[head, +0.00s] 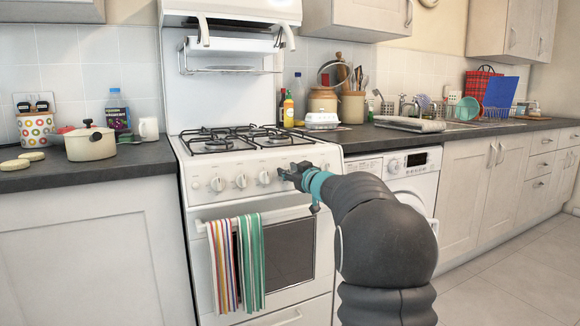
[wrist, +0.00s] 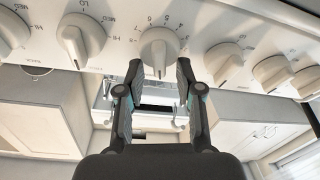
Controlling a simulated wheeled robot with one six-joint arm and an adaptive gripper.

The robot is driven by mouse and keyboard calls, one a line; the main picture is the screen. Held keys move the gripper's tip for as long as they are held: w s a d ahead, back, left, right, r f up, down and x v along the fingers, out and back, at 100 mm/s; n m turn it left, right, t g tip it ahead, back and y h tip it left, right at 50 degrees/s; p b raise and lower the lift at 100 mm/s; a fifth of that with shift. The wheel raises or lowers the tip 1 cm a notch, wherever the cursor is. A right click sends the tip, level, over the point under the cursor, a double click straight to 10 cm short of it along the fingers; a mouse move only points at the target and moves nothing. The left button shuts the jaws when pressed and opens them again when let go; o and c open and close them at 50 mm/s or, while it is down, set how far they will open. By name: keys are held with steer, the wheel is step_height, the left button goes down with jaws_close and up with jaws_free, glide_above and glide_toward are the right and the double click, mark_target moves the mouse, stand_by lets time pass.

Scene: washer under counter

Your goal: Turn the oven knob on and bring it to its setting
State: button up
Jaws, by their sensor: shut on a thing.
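The white cooker has a row of white knobs along its front panel (head: 215,172). In the wrist view the oven knob (wrist: 159,42) is the middle one, with a number scale printed around it. Its grip ridge stands roughly upright in the picture, its lower end between my fingers. My gripper (wrist: 158,72) is shut on this knob, one finger on each side. In the head view my gripper (head: 287,175) is at the right part of the panel, and it hides the knob it holds.
Neighbouring knobs (wrist: 82,36) (wrist: 225,62) sit close on both sides. Striped towels (head: 237,262) hang on the oven door rail below. Burners (head: 232,138) are on top. A washer (head: 410,165) stands to the right under the counter. Open floor (head: 510,265) lies at the right.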

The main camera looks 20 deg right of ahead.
steer(key=n+p, duration=0.1)
steer(key=n, duration=0.1)
steer(key=n+y+p, duration=0.1)
steer(key=n, duration=0.1)
steer(key=shift+a+n+g+p, duration=0.2)
steer(key=shift+n+g+p, duration=0.1)
steer(key=shift+g+p, duration=0.1)
steer(key=shift+f+n+y+p, duration=0.2)
steer(key=shift+n+y+p, duration=0.25)
steer(key=shift+n, duration=0.65)
steer(key=shift+a, duration=0.1)
steer(key=o, duration=1.1)
steer(key=shift+s, duration=0.15)
steer(key=v, duration=1.2)
steer(key=shift+r, duration=0.2)
steer(key=shift+c, duration=0.2)
